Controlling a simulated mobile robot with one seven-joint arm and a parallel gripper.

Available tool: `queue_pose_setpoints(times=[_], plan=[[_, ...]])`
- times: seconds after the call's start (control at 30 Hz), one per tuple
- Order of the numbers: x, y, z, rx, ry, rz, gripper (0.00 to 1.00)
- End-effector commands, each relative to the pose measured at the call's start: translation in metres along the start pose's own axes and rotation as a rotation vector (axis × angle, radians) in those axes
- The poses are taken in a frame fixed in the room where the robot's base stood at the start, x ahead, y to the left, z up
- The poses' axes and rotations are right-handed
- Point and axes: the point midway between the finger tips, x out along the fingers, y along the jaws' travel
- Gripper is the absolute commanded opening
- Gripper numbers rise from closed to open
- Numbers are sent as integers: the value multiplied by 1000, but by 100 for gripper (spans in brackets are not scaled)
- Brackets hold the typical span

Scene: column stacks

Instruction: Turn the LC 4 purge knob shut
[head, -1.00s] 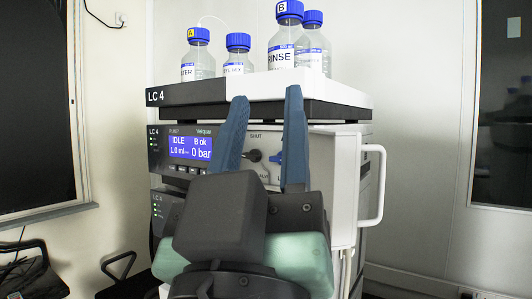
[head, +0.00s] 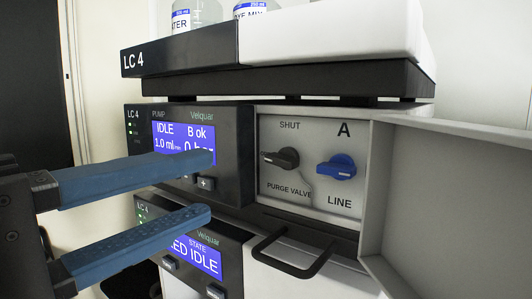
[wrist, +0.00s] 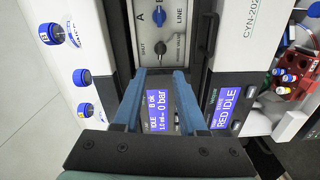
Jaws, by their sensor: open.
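The black purge knob (head: 280,158) sits on the LC 4 pump's grey valve panel (head: 312,203), with SHUT printed above it and PURGE VALVE below. In the wrist view the fingertips (wrist: 160,75) point towards the panel.
An open panel door (head: 455,190) stands out to the right of the knobs. A black loop handle (head: 295,262) juts out below the panel. Bottles (head: 200,15) stand on the white top tray (head: 330,35). The space directly before the knobs looks clear.

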Motion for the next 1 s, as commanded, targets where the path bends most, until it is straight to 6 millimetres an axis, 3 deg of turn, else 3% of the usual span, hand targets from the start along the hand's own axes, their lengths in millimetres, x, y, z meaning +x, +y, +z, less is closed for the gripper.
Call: queue_pose_setpoints(times=[0.3, 0.5, 0.93, 1.0], plan=[[68, 3, 1, -2, -4, -1, 41], [97, 2, 0, -1, -2, 1, 41], [108, 0, 0, 2, 1, 2, 41], [108, 0, 0, 2, 0, 2, 32]])
